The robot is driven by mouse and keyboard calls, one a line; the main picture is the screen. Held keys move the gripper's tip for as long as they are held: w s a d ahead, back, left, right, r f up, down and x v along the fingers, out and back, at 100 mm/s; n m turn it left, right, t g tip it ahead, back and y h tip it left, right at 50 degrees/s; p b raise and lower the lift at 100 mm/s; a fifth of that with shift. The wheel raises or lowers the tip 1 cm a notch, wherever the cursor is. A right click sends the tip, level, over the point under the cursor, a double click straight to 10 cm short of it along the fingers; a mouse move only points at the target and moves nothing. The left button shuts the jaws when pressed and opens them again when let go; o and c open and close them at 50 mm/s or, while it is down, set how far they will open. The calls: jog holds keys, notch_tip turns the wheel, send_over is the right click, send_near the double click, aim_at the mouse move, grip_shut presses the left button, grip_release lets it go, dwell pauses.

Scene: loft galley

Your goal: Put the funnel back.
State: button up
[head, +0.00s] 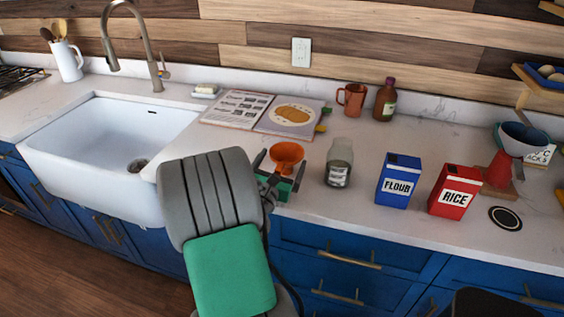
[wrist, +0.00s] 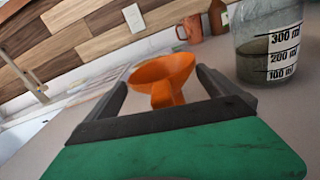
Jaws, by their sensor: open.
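The orange funnel (head: 287,152) is on the counter, left of the glass jar, with its wide mouth up. In the wrist view the funnel (wrist: 162,78) is between the two fingers of my gripper (wrist: 163,84), its cone rising above them. My gripper (head: 282,163) is open, with a finger on each side of the funnel's lower part and a gap visible at the left. The spout's lower end is hidden by my gripper. The glass jar (head: 339,163) has volume marks and some dark contents; it also shows in the wrist view (wrist: 267,45), close right of my gripper.
The blue flour box (head: 398,181) and red rice box (head: 454,191) stand right of the jar. A black-ringed disc (head: 505,217) lies near the front edge. An open book (head: 236,108), copper mug (head: 352,99) and brown bottle (head: 385,101) are behind. The sink (head: 110,145) is left.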

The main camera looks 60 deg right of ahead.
jog(key=shift+r, duration=0.1)
jog(key=shift+a, duration=0.15)
jog(key=a, duration=0.3)
jog(key=s+a+b, duration=0.1)
jog(key=a, duration=0.6)
jog(key=shift+s+a+r, duration=0.1)
jog(key=shift+s+a, duration=0.15)
jog(key=shift+a, duration=0.05)
jog(key=shift+s+a, duration=0.2)
jog(key=shift+a, duration=0.3)
